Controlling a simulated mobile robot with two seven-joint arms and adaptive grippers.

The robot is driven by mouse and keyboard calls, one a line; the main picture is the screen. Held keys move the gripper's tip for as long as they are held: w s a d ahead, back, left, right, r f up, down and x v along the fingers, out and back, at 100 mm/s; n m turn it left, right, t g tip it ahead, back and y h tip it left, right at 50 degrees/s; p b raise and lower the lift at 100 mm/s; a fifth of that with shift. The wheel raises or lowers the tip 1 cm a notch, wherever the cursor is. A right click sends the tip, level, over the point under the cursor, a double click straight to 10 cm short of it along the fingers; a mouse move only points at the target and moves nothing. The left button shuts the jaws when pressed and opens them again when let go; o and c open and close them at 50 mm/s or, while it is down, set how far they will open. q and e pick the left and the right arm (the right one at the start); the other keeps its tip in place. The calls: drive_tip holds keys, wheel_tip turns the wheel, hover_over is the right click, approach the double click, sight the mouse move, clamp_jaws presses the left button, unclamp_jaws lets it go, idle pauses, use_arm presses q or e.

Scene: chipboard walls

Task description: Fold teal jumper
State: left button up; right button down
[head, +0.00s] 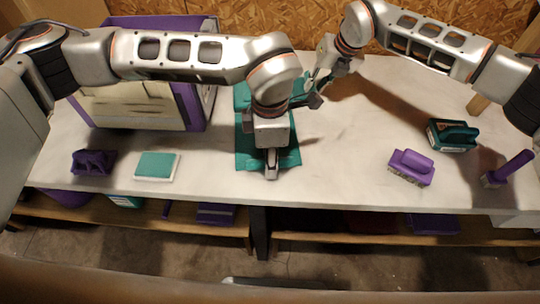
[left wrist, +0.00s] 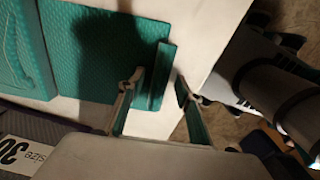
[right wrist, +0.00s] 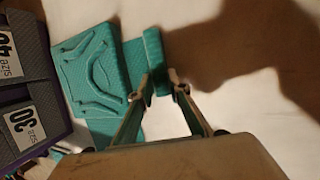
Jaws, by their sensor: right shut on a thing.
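The teal jumper (head: 290,157) lies on the pale table in front of me, partly hidden by my left arm. It shows as flat teal panels in the left wrist view (left wrist: 85,60) and the right wrist view (right wrist: 92,68). My left gripper (head: 271,175) is over the jumper's near edge; its fingers (left wrist: 160,78) are apart, with a narrow raised teal strip between them. My right gripper (head: 316,98) is at the far right side of the jumper. In the right wrist view its fingers (right wrist: 160,78) are shut on a teal strip of it.
A purple-sided box (head: 190,105) with size labels stands at the left. A purple object (head: 93,162) and a teal-topped block (head: 157,166) lie in front of it. A purple brush (head: 410,166), a teal brush (head: 452,134) and a purple-handled tool (head: 510,170) are right. The table's middle right is clear.

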use_arm(q)
drive_tip(key=c, duration=0.9)
drive_tip(key=shift+o, duration=0.4)
drive_tip(key=shift+w+r, duration=0.15)
drive_tip(key=shift+r, duration=1.3)
drive_tip(key=shift+c, duration=0.2)
drive_tip(key=shift+o, duration=0.2)
drive_tip(key=shift+w+a+r, duration=0.1)
drive_tip(key=shift+w+r, duration=0.1)
drive_tip(key=shift+r, duration=0.5)
drive_tip(key=shift+w+r, duration=0.15)
drive_tip(key=shift+r, duration=0.6)
drive_tip(key=shift+c, duration=0.2)
